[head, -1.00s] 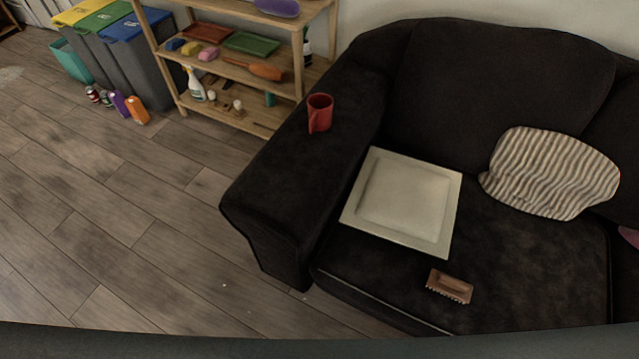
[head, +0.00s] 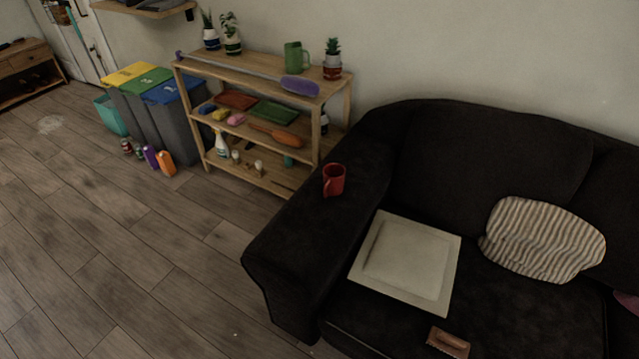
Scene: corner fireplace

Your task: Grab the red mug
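The red mug (head: 335,181) stands upright on the left armrest of the black sofa (head: 300,235) in the head view. Its handle side faces the lower left of the picture. Nothing touches it except the armrest. Neither of my grippers shows in the head view.
A square cream tray (head: 448,287), a brown brush (head: 448,342) and a striped pillow (head: 543,240) lie on the sofa. A wooden shelf (head: 256,75) with several items stands behind the armrest, beside recycling bins (head: 184,130).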

